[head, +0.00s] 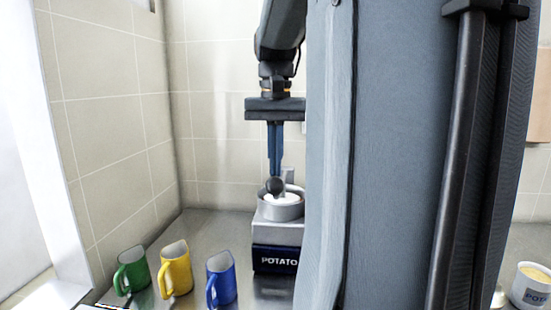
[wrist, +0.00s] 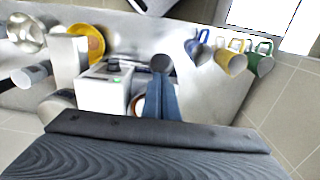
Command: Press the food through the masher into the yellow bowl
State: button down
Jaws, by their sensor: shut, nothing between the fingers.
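In the head view the masher is a grey round cup (head: 285,210) with white stuff (head: 277,198) inside, on a grey stand (head: 277,236) above a dark "POTATO" label. My gripper (head: 274,178) points down over the cup, its blue fingers shut with nothing between them. A dark round knob (head: 274,186) shows at the fingertips; I cannot tell whether it touches them. In the wrist view my gripper (wrist: 161,78) reaches past the cup, which it partly hides, beside the pale box (wrist: 103,90). The yellow bowl (wrist: 101,43) appears beyond that box; I do not see it in the head view.
Green (head: 132,271), yellow (head: 177,268) and blue (head: 221,279) mugs stand left of the stand. A pale cup (head: 532,287) with yellowish contents is at the far right. A metal pot (wrist: 26,32) shows in the wrist view. My large grey arm link blocks the head view's middle.

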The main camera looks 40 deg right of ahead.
aim_at(276, 184)
jog(key=shift+s+a+f, duration=0.1)
jog(key=shift+f, duration=2.55)
dwell(5.3)
